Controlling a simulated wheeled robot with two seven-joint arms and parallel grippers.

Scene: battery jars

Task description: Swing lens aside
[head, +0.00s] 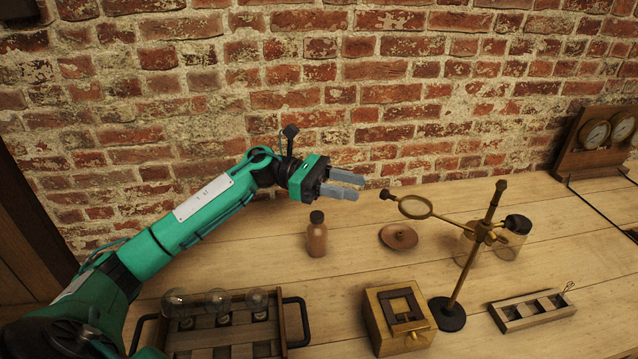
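The lens (415,207) is a round glass in a brass ring, held out to the left on a brass arm from an upright stand (459,285) with a dark round base. A dark knob (387,196) sticks out from the ring's left side. My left gripper (361,187) is just left of the knob, with its two grey fingers apart and nothing between them. It does not appear to touch the knob. My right gripper is not in view.
Glass jars (511,243) stand behind the stand. A brown bottle (317,236), copper dish (399,236), wooden box (372,318), slotted wooden holder (506,321) and handled bulb tray (293,341) are on the table. A gauge panel (580,150) stands at right; a brick wall is behind.

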